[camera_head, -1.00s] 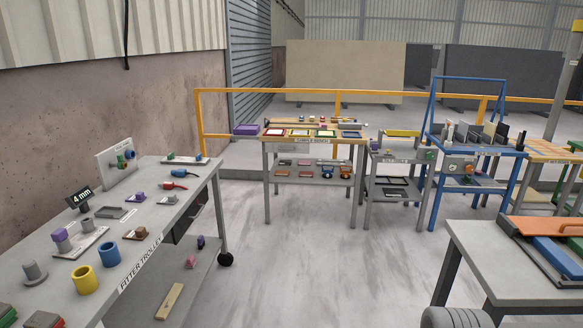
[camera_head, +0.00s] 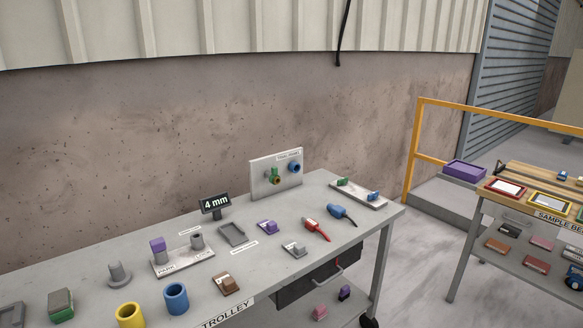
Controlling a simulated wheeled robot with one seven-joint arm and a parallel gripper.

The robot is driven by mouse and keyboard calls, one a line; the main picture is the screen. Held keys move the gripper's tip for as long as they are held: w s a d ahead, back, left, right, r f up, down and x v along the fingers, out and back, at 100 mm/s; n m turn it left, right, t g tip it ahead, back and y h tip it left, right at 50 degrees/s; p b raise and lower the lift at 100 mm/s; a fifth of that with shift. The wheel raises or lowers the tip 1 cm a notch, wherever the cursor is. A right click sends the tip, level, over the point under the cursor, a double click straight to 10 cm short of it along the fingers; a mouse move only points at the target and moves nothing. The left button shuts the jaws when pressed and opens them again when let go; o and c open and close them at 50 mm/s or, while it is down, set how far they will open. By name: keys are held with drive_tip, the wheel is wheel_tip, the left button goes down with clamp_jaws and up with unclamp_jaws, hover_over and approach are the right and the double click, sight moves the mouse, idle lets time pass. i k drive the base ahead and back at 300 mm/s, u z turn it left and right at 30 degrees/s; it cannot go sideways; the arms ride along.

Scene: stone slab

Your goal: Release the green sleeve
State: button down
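An upright grey panel (camera_head: 262,180) stands at the back of the fitter trolley. A green fitting (camera_head: 274,174), which looks like the green sleeve, sticks out of its face, with a yellowish ring at its front end. A blue fitting (camera_head: 294,168) sits to its right on the same panel. The fittings are small, and I cannot tell whether the green one is locked or loose. My gripper is not in view.
The trolley top (camera_head: 340,234) also carries a yellow cup (camera_head: 130,316), a blue cup (camera_head: 176,298), a red-handled tool (camera_head: 316,230), a blue-handled tool (camera_head: 342,215) and a 4 mm display (camera_head: 215,205). A yellow rail (camera_head: 416,150) and another bench stand to the right.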

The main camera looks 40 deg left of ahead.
sight(274, 169)
drive_tip(key=u, duration=0.4)
drive_tip(key=i, duration=1)
drive_tip(key=u, duration=1.8)
drive_tip(key=i, duration=1)
drive_tip(key=u, duration=0.95)
drive_tip(key=i, duration=0.2)
drive_tip(key=u, duration=0.1)
